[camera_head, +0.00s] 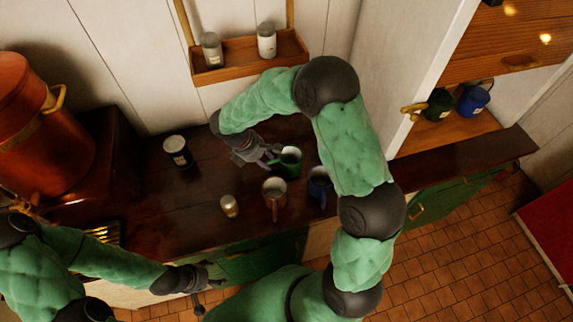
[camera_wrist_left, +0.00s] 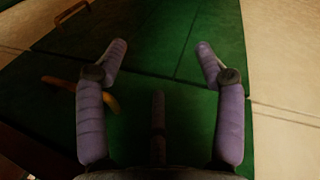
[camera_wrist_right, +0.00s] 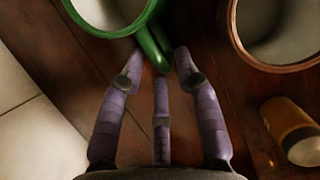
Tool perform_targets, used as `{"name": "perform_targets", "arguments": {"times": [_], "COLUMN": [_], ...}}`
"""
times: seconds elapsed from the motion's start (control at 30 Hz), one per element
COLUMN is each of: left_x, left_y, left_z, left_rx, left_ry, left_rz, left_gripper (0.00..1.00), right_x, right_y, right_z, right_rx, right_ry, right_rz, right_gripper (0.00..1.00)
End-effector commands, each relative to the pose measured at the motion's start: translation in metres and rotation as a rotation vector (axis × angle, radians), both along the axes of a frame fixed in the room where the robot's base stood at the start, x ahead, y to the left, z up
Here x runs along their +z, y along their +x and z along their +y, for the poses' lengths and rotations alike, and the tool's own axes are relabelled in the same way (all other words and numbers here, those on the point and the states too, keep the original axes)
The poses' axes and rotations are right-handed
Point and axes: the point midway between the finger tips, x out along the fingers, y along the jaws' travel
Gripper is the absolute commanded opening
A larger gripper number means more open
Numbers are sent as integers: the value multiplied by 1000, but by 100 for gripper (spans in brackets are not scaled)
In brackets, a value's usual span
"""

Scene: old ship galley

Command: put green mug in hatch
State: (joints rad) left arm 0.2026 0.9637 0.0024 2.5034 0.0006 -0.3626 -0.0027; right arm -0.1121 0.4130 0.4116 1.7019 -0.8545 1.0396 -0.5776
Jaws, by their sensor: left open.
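The green mug (camera_head: 291,161) stands on the dark wooden counter. Its rim and handle (camera_wrist_right: 153,42) show at the top of the right wrist view. An open wall compartment at the right, which looks like the hatch (camera_head: 430,137), holds a dark green mug (camera_head: 439,104) and a blue mug (camera_head: 474,98).
A brown mug (camera_head: 274,188) and a blue mug (camera_head: 318,182) stand close to the green mug. A small jar (camera_head: 229,206) and a black canister (camera_head: 177,151) are further left. A copper pot (camera_head: 45,130) is at far left. A wall shelf (camera_head: 245,60) holds two shakers.

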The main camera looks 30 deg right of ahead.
Motion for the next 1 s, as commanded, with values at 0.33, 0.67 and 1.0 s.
{"name": "perform_targets", "arguments": {"times": [0.33, 0.67, 1.0], "left_x": [-5, -5, -1], "left_y": [0, 0, 0], "left_z": [0, 0, 0], "left_rx": [0, 0, 0], "left_ry": [0, 0, 0], "left_rz": [0, 0, 0], "left_gripper": [69, 69, 69], "right_x": [-22, -22, -8], "right_y": [-2, -2, -1], "right_z": [-8, -9, -9], "right_rx": [-1, -1, -1], "right_ry": [1, 1, -1], "right_rz": [-1, -2, -3], "right_gripper": [33, 0, 0]}}
